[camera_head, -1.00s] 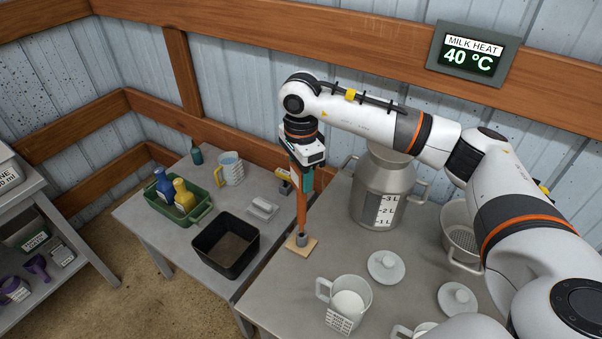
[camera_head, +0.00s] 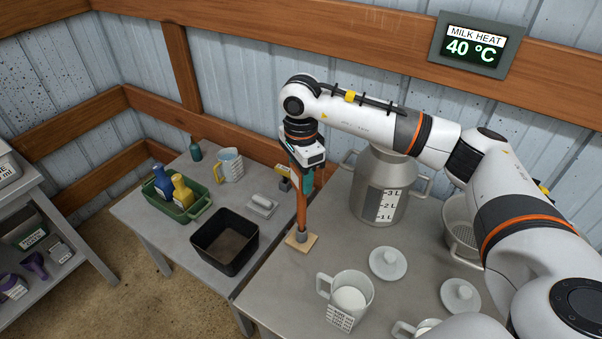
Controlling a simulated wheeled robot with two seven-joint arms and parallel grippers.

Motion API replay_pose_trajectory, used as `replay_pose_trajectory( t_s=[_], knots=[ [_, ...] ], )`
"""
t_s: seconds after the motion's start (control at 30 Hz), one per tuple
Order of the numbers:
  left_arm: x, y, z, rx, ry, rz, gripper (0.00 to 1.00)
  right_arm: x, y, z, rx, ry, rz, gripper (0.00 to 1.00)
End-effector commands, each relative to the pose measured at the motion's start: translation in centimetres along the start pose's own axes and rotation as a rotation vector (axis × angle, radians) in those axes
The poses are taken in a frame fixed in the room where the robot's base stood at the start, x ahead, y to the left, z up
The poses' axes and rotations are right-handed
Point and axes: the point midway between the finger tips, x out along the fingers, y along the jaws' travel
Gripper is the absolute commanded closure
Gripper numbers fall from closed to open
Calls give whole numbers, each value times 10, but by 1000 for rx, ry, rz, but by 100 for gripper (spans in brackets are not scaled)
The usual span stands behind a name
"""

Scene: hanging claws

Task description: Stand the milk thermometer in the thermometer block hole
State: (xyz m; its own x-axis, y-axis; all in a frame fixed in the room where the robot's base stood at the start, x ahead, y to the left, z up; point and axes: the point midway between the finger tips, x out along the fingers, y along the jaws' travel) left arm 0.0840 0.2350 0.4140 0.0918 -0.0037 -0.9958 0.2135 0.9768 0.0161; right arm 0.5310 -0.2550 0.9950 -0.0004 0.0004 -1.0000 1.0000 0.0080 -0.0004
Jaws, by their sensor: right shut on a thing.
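My right gripper (camera_head: 303,183) points down above the left part of the near table and is shut on the upper part of an orange-brown rod, which I take as the milk thermometer (camera_head: 301,212). The thermometer stands about upright. Its lower end meets a short grey cylinder on a small pale wooden base, which I take as the thermometer block (camera_head: 302,244). The hole and the thermometer's tip are hidden, so I cannot tell how deep it sits. My left gripper is not in view.
A grey milk can (camera_head: 383,192) stands right of the gripper. A white jug (camera_head: 345,297), a round lid (camera_head: 388,263) and a strainer pot (camera_head: 461,235) are on the same table. A black bin (camera_head: 224,243) and green tray (camera_head: 183,207) stand left. A wall sign (camera_head: 476,46) reads 40 °C.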

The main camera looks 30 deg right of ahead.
Motion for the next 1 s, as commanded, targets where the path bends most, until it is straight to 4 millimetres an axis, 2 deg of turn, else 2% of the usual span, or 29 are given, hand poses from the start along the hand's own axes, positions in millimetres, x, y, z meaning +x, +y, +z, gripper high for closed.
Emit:
replay_pose_trajectory(
  t_s=[0.87,0.9,1.0],
  knots=[
    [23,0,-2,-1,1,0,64,28,0,0,0,0,0,96],
    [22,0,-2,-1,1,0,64,28,0,0,0,0,1,53],
    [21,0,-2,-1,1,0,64,27,0,0,0,0,0,37]
  ],
)
